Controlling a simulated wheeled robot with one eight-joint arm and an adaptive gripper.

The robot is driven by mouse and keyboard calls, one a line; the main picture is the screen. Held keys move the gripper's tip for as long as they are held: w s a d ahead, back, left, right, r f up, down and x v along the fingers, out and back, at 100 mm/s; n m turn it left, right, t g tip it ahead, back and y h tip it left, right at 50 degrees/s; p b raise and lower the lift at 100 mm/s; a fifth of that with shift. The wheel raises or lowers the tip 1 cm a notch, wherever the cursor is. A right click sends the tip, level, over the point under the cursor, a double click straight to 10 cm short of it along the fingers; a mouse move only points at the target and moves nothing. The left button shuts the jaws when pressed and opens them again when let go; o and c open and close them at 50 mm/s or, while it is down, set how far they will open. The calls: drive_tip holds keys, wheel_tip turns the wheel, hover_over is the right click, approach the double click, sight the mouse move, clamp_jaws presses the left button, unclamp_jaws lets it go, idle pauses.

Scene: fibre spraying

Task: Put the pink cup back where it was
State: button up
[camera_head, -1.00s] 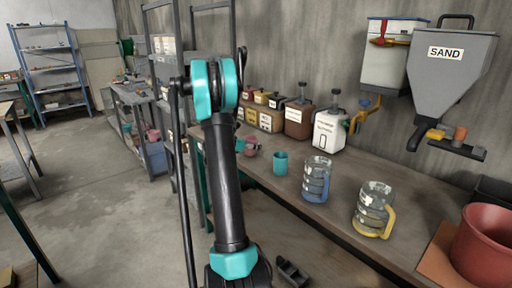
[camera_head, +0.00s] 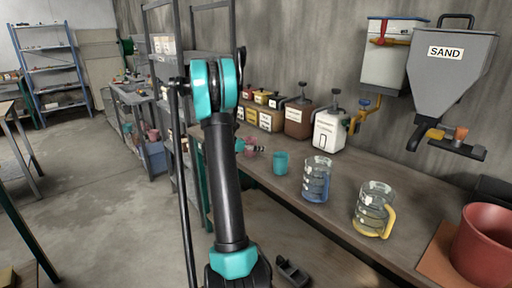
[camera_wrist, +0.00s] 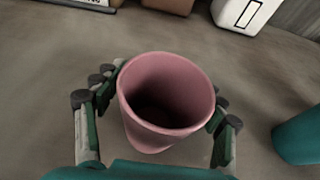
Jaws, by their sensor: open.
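The pink cup (camera_wrist: 160,105) stands upright on the bench, empty as far as its dark inside shows. My gripper (camera_wrist: 158,112) is open, with one finger on each side of the cup. In the wrist view the fingers are close to the cup's walls; I cannot tell whether they touch. In the head view the cup (camera_head: 249,153) is small and partly hidden by my arm and gripper.
A teal cup (camera_head: 280,163) stands just right of the pink cup. Further right are a blue-handled jug (camera_head: 316,180), a yellow-handled jug (camera_head: 373,210) and a red pot (camera_head: 484,248). A white canister (camera_head: 329,130) and labelled containers stand behind, along the wall.

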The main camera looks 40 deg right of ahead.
drive_tip(key=v, duration=1.1)
drive_tip(key=shift+a+r, duration=0.2)
drive_tip(key=shift+a, duration=0.15)
drive_tip(key=s+a+f+m+t+y, duration=0.1)
drive_tip(key=s+a+f+m+y, duration=0.3)
drive_tip(key=s+a, duration=0.5)
drive_tip(key=s+a+f+m+t+y, duration=0.1)
drive_tip(key=s+a+f+m+y, duration=0.3)
drive_tip(key=s+a+m, duration=0.4)
drive_tip(key=s+a+f+m+t+y, duration=0.1)
drive_tip(key=s+a+f+m+y, duration=0.4)
drive_tip(key=s+a, duration=0.6)
drive_tip(key=a+m, duration=0.1)
drive_tip(key=a, duration=0.5)
drive_tip(key=shift+m+y, duration=0.4)
drive_tip(key=shift+a+f, duration=0.1)
